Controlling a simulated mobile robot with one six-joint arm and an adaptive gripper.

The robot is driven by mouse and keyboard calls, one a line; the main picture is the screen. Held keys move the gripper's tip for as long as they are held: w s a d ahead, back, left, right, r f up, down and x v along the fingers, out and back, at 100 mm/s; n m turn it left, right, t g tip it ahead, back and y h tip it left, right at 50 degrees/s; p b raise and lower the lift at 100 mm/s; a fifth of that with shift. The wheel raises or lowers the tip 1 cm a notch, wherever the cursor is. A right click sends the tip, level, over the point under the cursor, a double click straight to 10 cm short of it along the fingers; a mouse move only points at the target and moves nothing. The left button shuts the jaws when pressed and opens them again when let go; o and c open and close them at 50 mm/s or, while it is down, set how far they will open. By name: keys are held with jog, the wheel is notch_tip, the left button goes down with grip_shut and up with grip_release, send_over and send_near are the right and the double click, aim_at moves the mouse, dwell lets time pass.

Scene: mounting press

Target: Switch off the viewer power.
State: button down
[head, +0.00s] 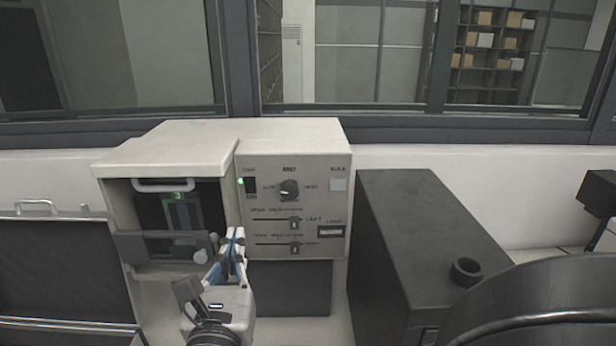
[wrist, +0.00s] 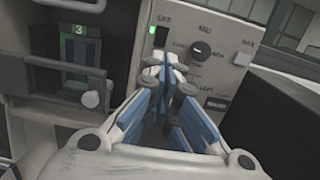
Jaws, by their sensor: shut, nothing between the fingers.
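The beige viewer (head: 292,148) stands against the back wall with a control panel on its right front. The small black power switch (head: 251,188) is at the panel's upper left, and a green lamp (head: 240,181) beside it is lit. In the wrist view the switch (wrist: 161,37) and the lit lamp (wrist: 152,30) show just above the fingertips. My gripper (head: 238,235) is shut and empty, below the switch in the head view. Its closed fingertips (wrist: 166,68) point at the panel. I cannot tell whether they touch it.
The panel also has a round knob (head: 289,190), two sliders (head: 294,222) and a pale square button (head: 338,184). A black cabinet (head: 425,220) stands at right.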

aim_at(250, 187)
jog(key=w, duration=0.4)
jog(key=w+r+b, duration=0.1)
jog(key=w, duration=0.4)
jog(key=w+b, duration=0.1)
jog(key=w, duration=0.3)
jog(key=shift+w+a+r, duration=0.25)
jog(key=shift+a+r, duration=0.1)
jog(key=shift+r, duration=0.05)
